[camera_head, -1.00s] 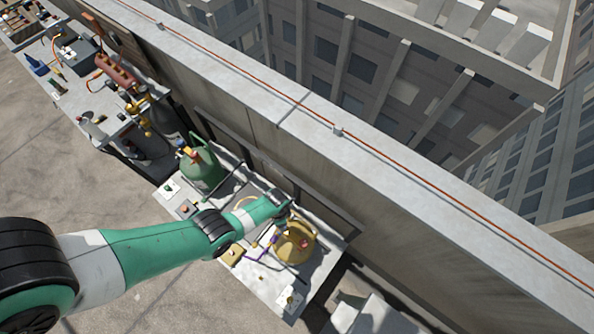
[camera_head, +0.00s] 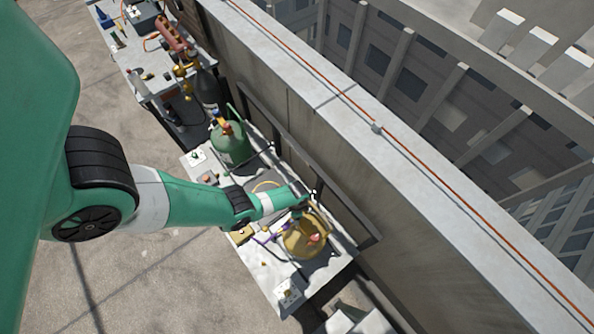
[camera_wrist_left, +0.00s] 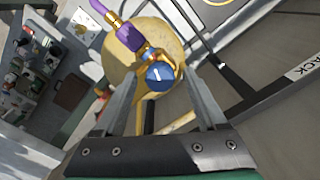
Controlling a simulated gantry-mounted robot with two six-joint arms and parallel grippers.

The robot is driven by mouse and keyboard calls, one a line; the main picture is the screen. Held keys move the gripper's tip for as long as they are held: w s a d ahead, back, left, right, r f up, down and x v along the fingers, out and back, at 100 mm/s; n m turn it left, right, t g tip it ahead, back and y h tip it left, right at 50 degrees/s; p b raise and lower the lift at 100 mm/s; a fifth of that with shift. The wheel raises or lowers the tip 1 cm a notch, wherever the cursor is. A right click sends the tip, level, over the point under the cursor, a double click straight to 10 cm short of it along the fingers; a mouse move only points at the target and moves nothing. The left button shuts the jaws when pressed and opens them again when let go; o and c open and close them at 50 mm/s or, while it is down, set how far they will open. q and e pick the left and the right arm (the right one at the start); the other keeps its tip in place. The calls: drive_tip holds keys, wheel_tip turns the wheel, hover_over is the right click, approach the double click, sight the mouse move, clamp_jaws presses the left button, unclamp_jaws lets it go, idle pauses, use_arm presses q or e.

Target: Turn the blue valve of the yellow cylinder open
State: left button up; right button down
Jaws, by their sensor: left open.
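The yellow cylinder (camera_head: 304,240) stands on the grey bench near its front end. My left gripper (camera_head: 306,208) is above the cylinder's top, coming in from the left. In the left wrist view the blue valve (camera_wrist_left: 159,75), a round knob with a white mark, lies between the open fingers of my left gripper (camera_wrist_left: 162,88). Neither finger clearly touches it. A brass fitting and a purple connector (camera_wrist_left: 129,36) sit beside the valve on the yellow cylinder (camera_wrist_left: 160,38). In the head view the gripper partly hides the valve. My right gripper is not in view.
A green cylinder (camera_head: 229,145) stands farther back on the bench (camera_head: 340,266). A dark cylinder (camera_head: 208,90) stands behind it. The parapet wall (camera_head: 340,130) runs close along the bench's right side. A second table (camera_head: 135,55) holds tools and brass gauges.

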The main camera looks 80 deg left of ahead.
use_arm(q)
clamp_jaws()
drive_tip(key=n, duration=0.4)
drive_tip(key=shift+n, duration=0.4)
unclamp_jaws()
drive_tip(key=shift+r, duration=0.1)
